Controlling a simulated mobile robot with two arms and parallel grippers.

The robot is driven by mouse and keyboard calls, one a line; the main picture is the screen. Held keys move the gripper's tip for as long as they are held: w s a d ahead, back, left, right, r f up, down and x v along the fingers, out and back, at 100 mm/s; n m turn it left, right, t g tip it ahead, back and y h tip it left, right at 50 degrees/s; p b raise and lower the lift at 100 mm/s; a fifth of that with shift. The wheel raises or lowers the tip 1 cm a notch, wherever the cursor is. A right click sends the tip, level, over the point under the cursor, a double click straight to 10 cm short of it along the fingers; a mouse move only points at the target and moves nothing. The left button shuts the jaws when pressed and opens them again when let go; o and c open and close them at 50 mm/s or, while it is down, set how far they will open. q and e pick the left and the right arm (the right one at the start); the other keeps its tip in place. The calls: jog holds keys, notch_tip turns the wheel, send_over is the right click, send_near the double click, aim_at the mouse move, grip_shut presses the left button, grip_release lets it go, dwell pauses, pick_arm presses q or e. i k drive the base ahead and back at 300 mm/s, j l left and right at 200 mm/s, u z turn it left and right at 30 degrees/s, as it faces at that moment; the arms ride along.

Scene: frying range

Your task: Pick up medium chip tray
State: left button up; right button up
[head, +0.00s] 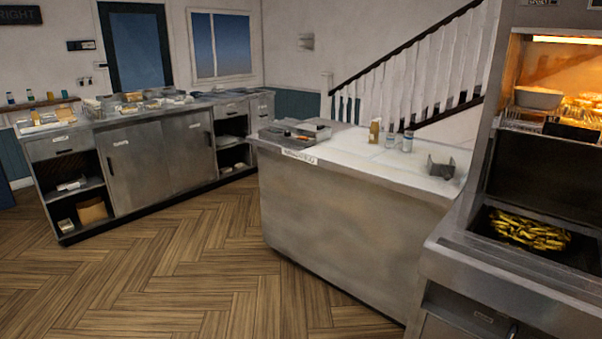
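No tray can be told for certain as the medium chip tray. Several small grey trays or containers (312,129) stand at the far left end of the middle counter (340,220). A pale rectangular tray (538,97) sits in the lit warming cabinet at the upper right. More small trays and items lie on the back-left counter (140,170), too small to tell apart. Neither of my grippers is in view.
Chips (528,231) lie in the frying range (480,265) at the right. A sauce bottle (375,131), shakers (407,141) and a grey holder (441,167) stand on the middle counter. The wooden floor (190,280) at the left front is clear.

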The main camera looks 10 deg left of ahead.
aim_at(129, 111)
jog(key=i+j+u, duration=1.05)
jog(key=u, duration=0.15)
jog(key=i+u, duration=0.4)
jog(key=i, duration=2.4)
jog(key=i+j+z, duration=0.2)
jog(key=i, duration=0.25)
jog(key=i+z, duration=0.15)
jog(key=i, duration=0.35)
jog(key=i+j+z, duration=0.2)
jog(key=i, duration=0.25)
